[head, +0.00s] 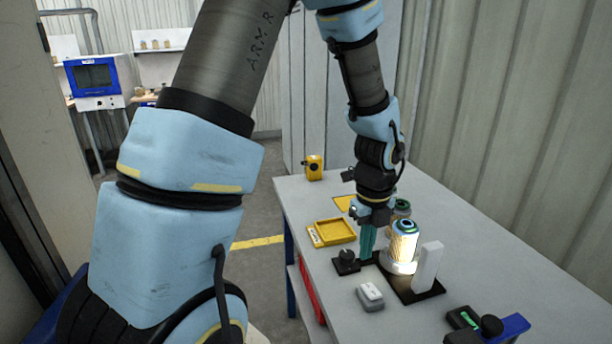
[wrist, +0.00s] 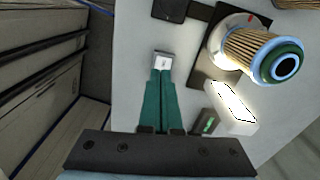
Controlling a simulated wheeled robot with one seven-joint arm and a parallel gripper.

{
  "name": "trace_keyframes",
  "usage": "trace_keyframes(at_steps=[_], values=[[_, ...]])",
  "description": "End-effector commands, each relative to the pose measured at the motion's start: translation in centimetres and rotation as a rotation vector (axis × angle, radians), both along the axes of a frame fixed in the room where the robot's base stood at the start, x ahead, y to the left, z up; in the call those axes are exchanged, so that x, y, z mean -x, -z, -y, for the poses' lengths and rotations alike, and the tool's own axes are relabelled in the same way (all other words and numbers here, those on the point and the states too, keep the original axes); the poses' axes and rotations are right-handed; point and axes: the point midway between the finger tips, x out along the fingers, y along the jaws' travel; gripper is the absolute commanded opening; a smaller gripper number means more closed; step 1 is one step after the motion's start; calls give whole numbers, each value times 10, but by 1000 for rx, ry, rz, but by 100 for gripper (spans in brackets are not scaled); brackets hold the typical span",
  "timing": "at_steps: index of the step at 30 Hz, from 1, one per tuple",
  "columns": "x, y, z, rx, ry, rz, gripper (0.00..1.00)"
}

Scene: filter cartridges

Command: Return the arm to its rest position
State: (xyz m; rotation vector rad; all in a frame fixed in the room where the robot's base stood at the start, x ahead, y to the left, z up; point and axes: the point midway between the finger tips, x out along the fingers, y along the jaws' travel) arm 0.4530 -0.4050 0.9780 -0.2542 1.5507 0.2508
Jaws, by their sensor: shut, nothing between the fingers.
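My arm reaches down over the table, and my gripper (head: 367,256) points straight down with its teal fingers together and nothing between them. The closed fingers also show in the wrist view (wrist: 161,75). A pleated yellow filter cartridge (head: 403,241) with a blue and green top stands upright in a pale round holder, just right of my gripper and apart from it. The same cartridge is at the upper right of the wrist view (wrist: 258,50). Another cartridge (head: 402,206) is partly hidden behind my wrist.
A white upright block (head: 427,267) stands beside the holder. A black knob box (head: 346,262) and a small grey switch box (head: 370,296) sit close to my gripper. A yellow tray (head: 334,231) lies to the left. A corrugated wall (head: 510,110) runs along the right.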

Motion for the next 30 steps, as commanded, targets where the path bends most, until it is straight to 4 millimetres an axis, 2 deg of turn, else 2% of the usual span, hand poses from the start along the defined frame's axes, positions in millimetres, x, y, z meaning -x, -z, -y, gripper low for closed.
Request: trace_keyframes(at_steps=[5,9,15,18,21,24,30], values=[[-21,-22,-55,17,-537,26,0],[-30,-40,-106,45,-1075,42,0],[-27,-61,-175,104,-1838,49,0],[-21,-69,-203,137,-2174,42,0],[-15,-74,-223,167,-2437,32,0],[-10,-77,-235,188,-2611,22,0],[-6,-79,-242,200,-2721,13,0]])
